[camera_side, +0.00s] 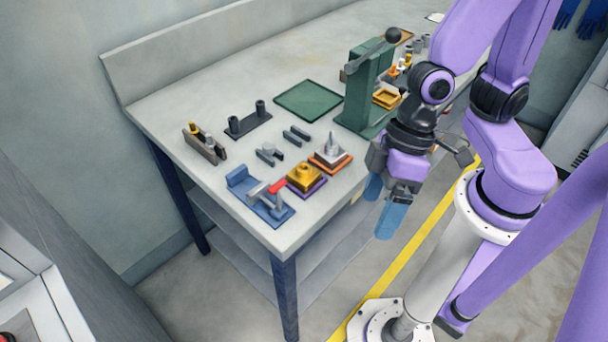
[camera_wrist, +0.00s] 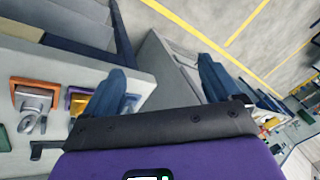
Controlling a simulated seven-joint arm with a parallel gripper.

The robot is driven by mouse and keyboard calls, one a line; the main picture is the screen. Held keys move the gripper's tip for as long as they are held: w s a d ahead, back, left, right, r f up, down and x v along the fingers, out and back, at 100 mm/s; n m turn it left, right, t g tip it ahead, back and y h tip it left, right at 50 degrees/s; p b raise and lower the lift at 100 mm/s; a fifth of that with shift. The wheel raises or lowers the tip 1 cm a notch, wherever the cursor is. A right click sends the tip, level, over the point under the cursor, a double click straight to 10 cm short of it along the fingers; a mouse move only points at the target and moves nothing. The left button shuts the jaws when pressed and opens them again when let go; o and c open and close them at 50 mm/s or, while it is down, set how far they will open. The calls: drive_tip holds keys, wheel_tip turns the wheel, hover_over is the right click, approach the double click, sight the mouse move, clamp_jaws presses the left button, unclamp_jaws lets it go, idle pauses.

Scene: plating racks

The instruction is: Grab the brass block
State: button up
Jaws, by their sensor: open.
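The brass block (camera_side: 305,177), gold with a raised knob, sits on a purple base (camera_side: 317,191) near the front edge of the workbench. In the wrist view the brass block (camera_wrist: 79,104) shows at the left, partly hidden behind a blue finger. My gripper (camera_side: 381,205) is open and empty, with its blue fingers pointing down. In the side view it appears right of the block, apparently beyond the bench's front edge and clear of the block. In the wrist view my gripper (camera_wrist: 162,76) has a wide gap between its fingers.
A silver piece on an orange base (camera_side: 330,158) stands beside the brass block. A blue toggle clamp with a red handle (camera_side: 270,193) stands on its other side. A green press (camera_side: 362,95) stands farther back. A green mat (camera_side: 309,100) lies bare.

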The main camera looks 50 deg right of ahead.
drive_tip(key=w+a+f+m+t, duration=0.2)
drive_tip(key=a+f+m, duration=0.1)
drive_tip(key=f, duration=0.1)
drive_tip(key=m+t+h, duration=0.4)
drive_tip(key=m+t, duration=0.2)
drive_tip(key=t, duration=0.5)
approach(308, 170)
drive_tip(key=x, duration=0.4)
drive_tip(key=shift+s+a+f, duration=0.1)
drive_tip(key=shift+w+f, duration=0.15)
drive_tip(key=shift+w, duration=0.4)
drive_tip(key=shift+x, duration=3.15)
drive_tip(key=c, duration=1.6)
